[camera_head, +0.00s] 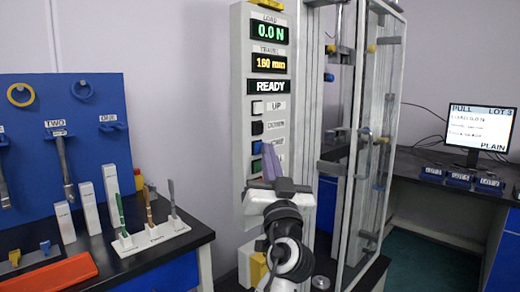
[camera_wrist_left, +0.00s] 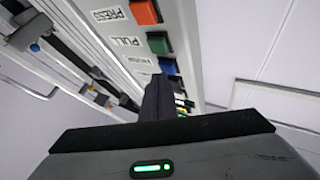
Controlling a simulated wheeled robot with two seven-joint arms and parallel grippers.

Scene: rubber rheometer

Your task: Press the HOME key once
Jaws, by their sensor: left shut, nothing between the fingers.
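The control panel (camera_head: 240,110) of the test machine fills the middle of the head view, with displays reading 0.0 N, 160 mm and READY. Below them is a column of keys. The blue key (camera_head: 257,147), whose label is too blurred to read surely, sits under the black DOWN key (camera_head: 257,128). It also shows in the left wrist view (camera_wrist_left: 169,66), just beyond the fingertips. My left gripper (camera_head: 268,150) is shut and empty, its fingers pointing up along the panel's lower keys. I cannot tell whether the tips touch a key.
A green PULL key (camera_wrist_left: 157,42) and a red PRESS key (camera_wrist_left: 146,11) lie near the fingers. The machine's frame (camera_head: 345,150) stands right of the panel. A specimen rack (camera_head: 150,235) is on the left bench. A monitor (camera_head: 480,128) stands at the right.

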